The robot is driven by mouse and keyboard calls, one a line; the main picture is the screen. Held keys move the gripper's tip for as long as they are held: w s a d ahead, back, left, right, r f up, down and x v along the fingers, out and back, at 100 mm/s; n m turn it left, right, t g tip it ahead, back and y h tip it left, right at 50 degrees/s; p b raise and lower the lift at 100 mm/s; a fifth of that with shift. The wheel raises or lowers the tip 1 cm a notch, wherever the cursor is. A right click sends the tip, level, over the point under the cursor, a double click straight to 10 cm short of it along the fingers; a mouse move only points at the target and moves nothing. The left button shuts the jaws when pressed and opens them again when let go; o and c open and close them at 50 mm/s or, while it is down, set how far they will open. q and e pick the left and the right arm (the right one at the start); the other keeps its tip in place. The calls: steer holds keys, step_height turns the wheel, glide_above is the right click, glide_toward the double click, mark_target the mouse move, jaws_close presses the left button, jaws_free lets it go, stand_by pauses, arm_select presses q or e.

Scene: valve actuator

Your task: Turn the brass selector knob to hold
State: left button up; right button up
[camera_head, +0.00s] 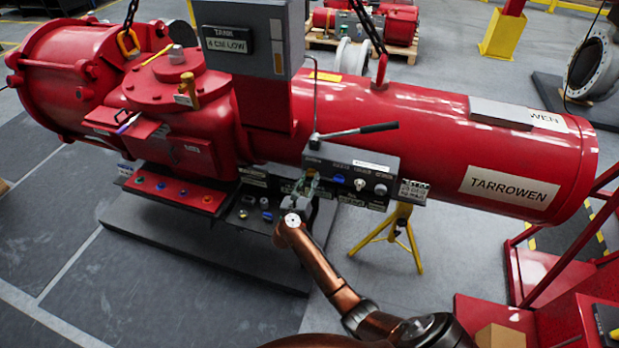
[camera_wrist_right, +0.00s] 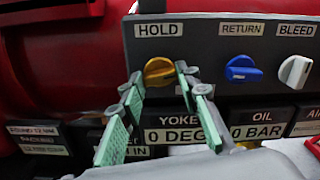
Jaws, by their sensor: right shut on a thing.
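The brass selector knob (camera_wrist_right: 159,70) sits on the grey control panel (camera_wrist_right: 200,35) under a HOLD label (camera_wrist_right: 159,30) in the right wrist view. Its grip lies nearly level, slightly tilted. My right gripper (camera_wrist_right: 160,74) has one finger at each side of the knob and is shut on it. In the head view my right gripper (camera_head: 308,180) is at the left end of the panel (camera_head: 345,160) and hides the brass knob. My left gripper is not in view.
A blue knob (camera_wrist_right: 242,68) under RETURN and a white knob (camera_wrist_right: 295,72) under BLEED stand to the right. Labels for YOKE and OIL are below. A lever with a black handle (camera_head: 365,130) rises above the panel. A yellow stand (camera_head: 395,235) is beneath the red cylinder.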

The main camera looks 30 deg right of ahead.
steer(key=n+p, duration=0.3)
steer(key=shift+a+r+n, duration=0.1)
steer(key=shift+n, duration=0.2)
steer(key=n+p, duration=0.3)
steer(key=shift+n, duration=0.3)
steer(key=n+p, duration=0.3)
steer(key=shift+n, duration=0.3)
steer(key=shift+n+p, duration=1)
steer(key=shift+n, duration=1)
steer(key=shift+f, duration=0.2)
steer(key=o, duration=1.2)
steer(key=shift+c, duration=0.2)
